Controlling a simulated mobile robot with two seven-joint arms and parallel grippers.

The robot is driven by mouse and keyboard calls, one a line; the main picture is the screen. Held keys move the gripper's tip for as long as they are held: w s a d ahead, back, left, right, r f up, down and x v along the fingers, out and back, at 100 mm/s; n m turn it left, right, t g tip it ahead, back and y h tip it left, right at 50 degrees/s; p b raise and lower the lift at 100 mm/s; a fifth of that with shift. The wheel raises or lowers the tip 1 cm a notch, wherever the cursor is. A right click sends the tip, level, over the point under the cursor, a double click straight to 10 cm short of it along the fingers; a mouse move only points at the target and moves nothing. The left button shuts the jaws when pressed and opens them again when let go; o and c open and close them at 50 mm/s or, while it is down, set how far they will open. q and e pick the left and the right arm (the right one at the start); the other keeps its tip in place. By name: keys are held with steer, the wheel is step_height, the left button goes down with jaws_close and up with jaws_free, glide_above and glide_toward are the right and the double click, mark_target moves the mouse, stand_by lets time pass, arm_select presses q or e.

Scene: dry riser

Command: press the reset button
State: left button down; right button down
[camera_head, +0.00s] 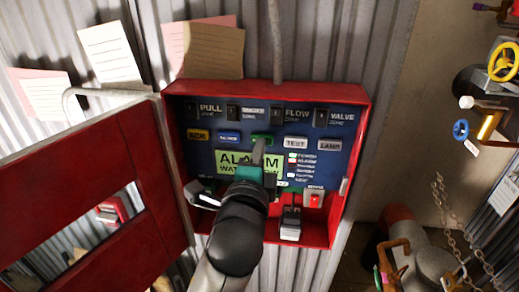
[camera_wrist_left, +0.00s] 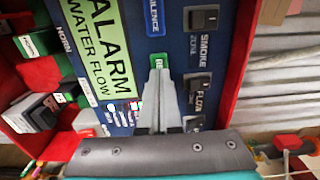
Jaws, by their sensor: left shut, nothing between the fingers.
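The reset button (camera_head: 262,137) is a small green button in the middle row of the blue alarm panel (camera_head: 345,157). It lies between the blue silence button (camera_head: 228,138) and the white test button (camera_head: 296,142). My left gripper (camera_head: 259,146) is shut and empty, with its fingertips at the button's lower edge in the head view. In the left wrist view the reset button (camera_wrist_left: 159,61) shows just beyond the fingertips (camera_wrist_left: 158,76), which hide part of its label. I cannot tell whether they touch it. My right gripper is not in view.
The panel sits in a red box (camera_head: 367,100) with its door (camera_head: 110,185) swung open to the left. A green alarm display (camera_head: 225,160) lies below the button. Switches line the panel's top. Pipes and a yellow valve wheel (camera_head: 503,62) are at the right.

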arm_select(q)
steer(key=shift+w, duration=0.4)
steer(key=s+p, duration=0.2)
steer(key=s, duration=0.4)
steer(key=shift+a, duration=0.2)
steer(key=shift+f, duration=0.1)
stand_by(0.4)
